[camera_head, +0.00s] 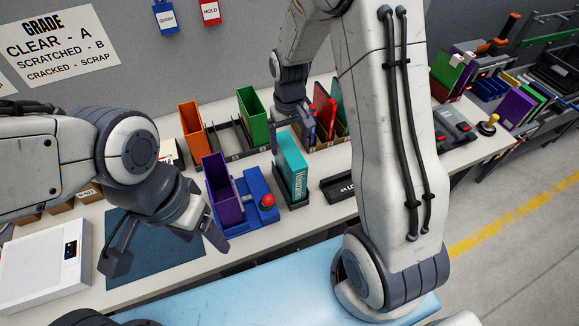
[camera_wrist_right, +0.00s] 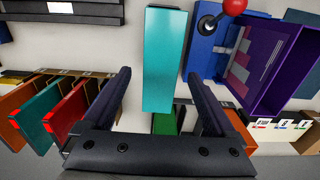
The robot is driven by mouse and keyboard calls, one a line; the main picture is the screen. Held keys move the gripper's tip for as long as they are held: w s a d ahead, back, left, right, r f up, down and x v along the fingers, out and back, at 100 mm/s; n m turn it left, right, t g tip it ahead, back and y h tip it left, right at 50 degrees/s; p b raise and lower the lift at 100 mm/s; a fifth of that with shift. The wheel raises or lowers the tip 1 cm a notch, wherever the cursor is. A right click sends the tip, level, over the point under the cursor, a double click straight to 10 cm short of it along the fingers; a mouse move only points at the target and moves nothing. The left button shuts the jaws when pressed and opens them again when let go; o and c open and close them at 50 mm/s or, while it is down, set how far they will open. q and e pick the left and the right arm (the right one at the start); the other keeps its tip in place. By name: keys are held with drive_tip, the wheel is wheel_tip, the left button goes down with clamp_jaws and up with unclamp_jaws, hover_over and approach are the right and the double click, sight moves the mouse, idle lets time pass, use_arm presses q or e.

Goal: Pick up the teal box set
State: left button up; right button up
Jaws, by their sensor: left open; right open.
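The teal box set (camera_head: 293,168) stands upright in a dark holder on the bench, with white lettering on its narrow face. My right gripper (camera_head: 291,132) is open above and just behind it, fingers pointing down. In the right wrist view the teal box (camera_wrist_right: 166,55) lies ahead between the lines of the two open fingers (camera_wrist_right: 157,77), with no clear contact visible. My left gripper (camera_head: 165,245) is open and empty over the dark blue mat at the lower left.
A blue fixture with a red knob (camera_head: 267,201) and a purple open case (camera_head: 222,188) stand just left of the teal box. A green case (camera_head: 252,117), an orange case (camera_head: 192,130) and a rack of coloured cases (camera_head: 325,106) are behind. A black tray (camera_head: 340,186) lies right.

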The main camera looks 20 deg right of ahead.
drive_tip(key=f, duration=0.1)
drive_tip(key=f+p, duration=0.1)
drive_tip(key=f, duration=0.1)
drive_tip(key=f+p, duration=0.1)
drive_tip(key=f, duration=0.1)
drive_tip(key=shift+s+f, duration=0.15)
drive_tip(key=shift+s, duration=0.1)
drive_tip(key=shift+f+p, duration=0.3)
drive_tip(key=shift+f, duration=0.1)
clamp_jaws()
